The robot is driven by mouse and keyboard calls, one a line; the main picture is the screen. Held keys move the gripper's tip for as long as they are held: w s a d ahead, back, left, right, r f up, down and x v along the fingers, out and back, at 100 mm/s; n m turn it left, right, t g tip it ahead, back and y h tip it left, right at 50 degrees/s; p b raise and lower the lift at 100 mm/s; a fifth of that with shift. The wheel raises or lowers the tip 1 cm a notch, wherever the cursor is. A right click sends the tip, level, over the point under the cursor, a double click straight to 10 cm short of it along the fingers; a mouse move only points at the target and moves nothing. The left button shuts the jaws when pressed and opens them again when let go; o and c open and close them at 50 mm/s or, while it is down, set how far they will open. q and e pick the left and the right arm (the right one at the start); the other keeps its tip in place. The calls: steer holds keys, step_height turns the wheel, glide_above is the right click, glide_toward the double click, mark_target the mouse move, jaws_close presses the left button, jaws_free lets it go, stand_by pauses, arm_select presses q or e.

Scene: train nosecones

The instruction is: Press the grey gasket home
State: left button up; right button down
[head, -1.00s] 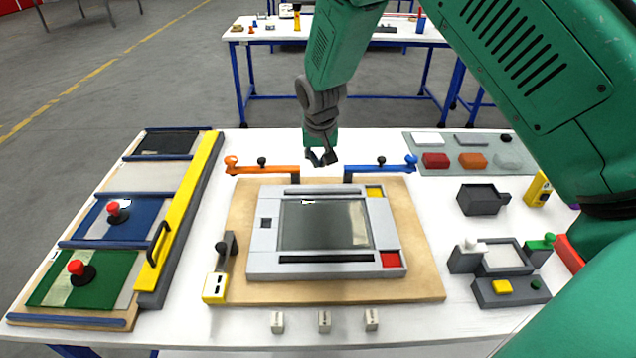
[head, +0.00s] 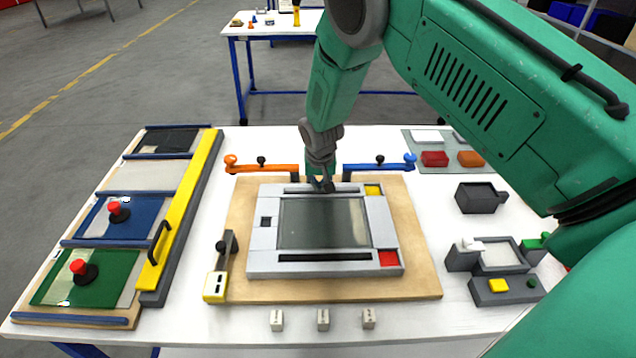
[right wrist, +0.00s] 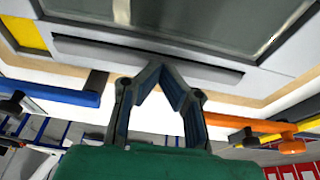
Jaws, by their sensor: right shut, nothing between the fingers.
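A light-grey frame (head: 262,247) with a dark glass pane (head: 325,222) lies on a wooden board (head: 425,285). A long grey strip, which looks like the gasket (head: 296,189), lies along the frame's far edge; it also shows in the right wrist view (right wrist: 100,50). A black strip (head: 325,257) lies along the near edge. My right gripper (head: 323,187) is shut and empty, its fingertips at the far strip. In the right wrist view its fingertips (right wrist: 155,66) meet over the strip's edge; I cannot tell whether they touch. My left gripper is out of view.
An orange clamp arm (head: 265,169) and a blue clamp arm (head: 382,166) flank my right gripper. A yellow-handled lever (head: 217,285) stands left of the frame. A sliding panel rack (head: 180,210) fills the left; blocks and fixtures (head: 500,290) stand right. Small cubes (head: 323,319) line the front.

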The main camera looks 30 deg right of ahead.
steer(key=shift+s+d+f+b, duration=0.1)
steer(key=shift+d+f+b, duration=0.25)
steer(key=shift+f, duration=0.2)
steer(key=shift+s+d+f+b, duration=0.1)
steer(key=shift+d+f+b, duration=0.15)
steer(key=shift+f, duration=0.25)
steer(key=shift+s, duration=0.15)
steer(key=shift+a, duration=0.15)
steer(key=shift+a+f, duration=0.15)
steer(key=shift+a, duration=0.1)
steer(key=shift+d+r+p, duration=0.15)
steer(key=shift+r+p, duration=0.25)
steer(key=shift+r, duration=0.05)
steer(key=r, duration=0.1)
steer(key=r+p, duration=0.1)
steer(key=r, duration=0.1)
steer(key=r+p, duration=0.1)
steer(key=shift+w+d+r, duration=0.25)
steer(key=shift+w+r, duration=0.15)
arm_select(q)
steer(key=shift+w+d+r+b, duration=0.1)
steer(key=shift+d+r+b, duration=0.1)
steer(key=shift+b, duration=0.5)
arm_select(e)
steer(key=v, duration=0.9)
